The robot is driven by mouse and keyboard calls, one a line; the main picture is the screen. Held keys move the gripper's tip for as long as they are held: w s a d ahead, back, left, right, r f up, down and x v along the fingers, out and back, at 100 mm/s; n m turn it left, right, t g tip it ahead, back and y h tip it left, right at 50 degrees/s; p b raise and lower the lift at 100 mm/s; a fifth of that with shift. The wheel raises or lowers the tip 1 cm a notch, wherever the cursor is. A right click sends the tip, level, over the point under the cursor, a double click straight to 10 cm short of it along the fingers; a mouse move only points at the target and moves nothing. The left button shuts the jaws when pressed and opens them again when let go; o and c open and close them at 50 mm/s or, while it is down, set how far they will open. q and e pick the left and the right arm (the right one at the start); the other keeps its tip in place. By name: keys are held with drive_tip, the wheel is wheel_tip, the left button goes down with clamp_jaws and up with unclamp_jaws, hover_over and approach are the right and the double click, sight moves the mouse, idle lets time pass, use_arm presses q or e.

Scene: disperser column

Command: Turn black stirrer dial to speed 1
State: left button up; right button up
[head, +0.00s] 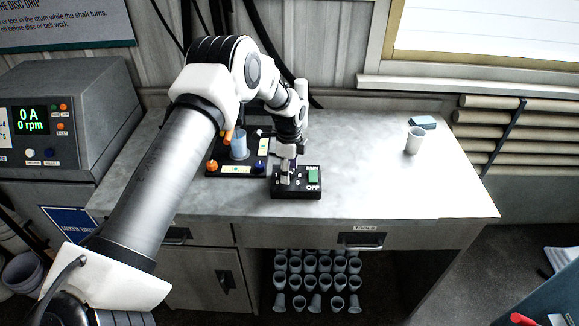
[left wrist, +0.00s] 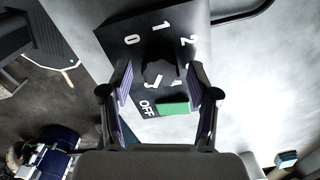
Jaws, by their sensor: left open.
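The black stirrer dial (left wrist: 158,68) is between the two fingers of my left gripper (left wrist: 160,75) in the left wrist view. The gripper is open, with a finger on either side of the dial; contact cannot be told. White numbers 0, 1 and 2 stand around the dial on the black control box (left wrist: 143,20). A white mark shows near the dial, but its setting is unclear. A green switch (left wrist: 172,107) sits beside it, near the word OFF. In the head view, my left gripper (head: 287,172) points down over the control box (head: 290,193) and hides the dial.
A stirrer base (head: 222,171) with a blue cup (head: 239,147) stands just left of the box. A white cup (head: 414,140) and a blue block (head: 423,122) are at the right. The grey bench (head: 380,185) is clear between. A meter (head: 60,115) reads 0 rpm.

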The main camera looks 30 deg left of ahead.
use_arm(q)
drive_tip(key=shift+w+f, duration=0.2)
drive_tip(key=shift+f, duration=0.1)
drive_tip(key=shift+s+r, duration=0.15)
drive_tip(key=shift+s, duration=0.05)
drive_tip(key=c, duration=0.7)
clamp_jaws()
drive_tip(key=shift+c, duration=2.3)
unclamp_jaws()
